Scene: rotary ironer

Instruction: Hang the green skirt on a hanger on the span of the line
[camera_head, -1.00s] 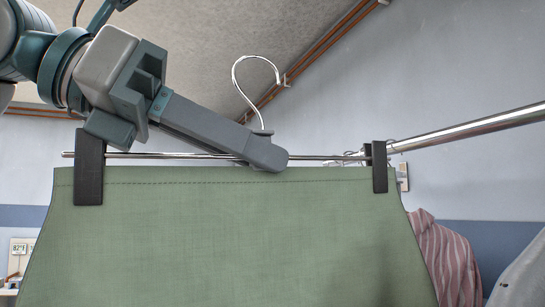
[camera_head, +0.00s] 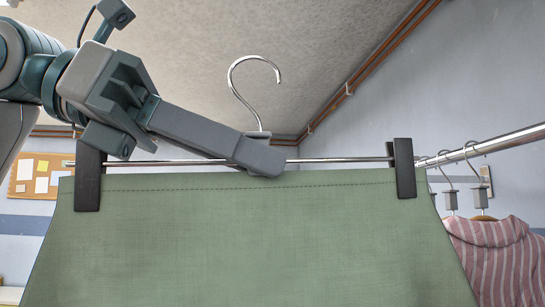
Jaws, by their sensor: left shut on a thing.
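The green skirt (camera_head: 250,245) hangs upright from a metal clip hanger (camera_head: 330,160), held by two dark clips, the left clip (camera_head: 89,178) and the right clip (camera_head: 404,168). The hanger's hook (camera_head: 233,78) points up and is free, with nothing in it. My left gripper (camera_head: 262,156) is shut on the hanger at its middle, just below the hook. The span of the line, a shiny metal rail (camera_head: 511,139), runs in from the right edge; its left part is hidden behind the skirt and right clip. My right gripper is not in view.
A pink striped garment (camera_head: 497,255) hangs on the rail at the right, with several hanger hooks beside it. A brown pipe (camera_head: 385,62) runs along the wall and ceiling. A cork board (camera_head: 38,176) is on the wall at the left.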

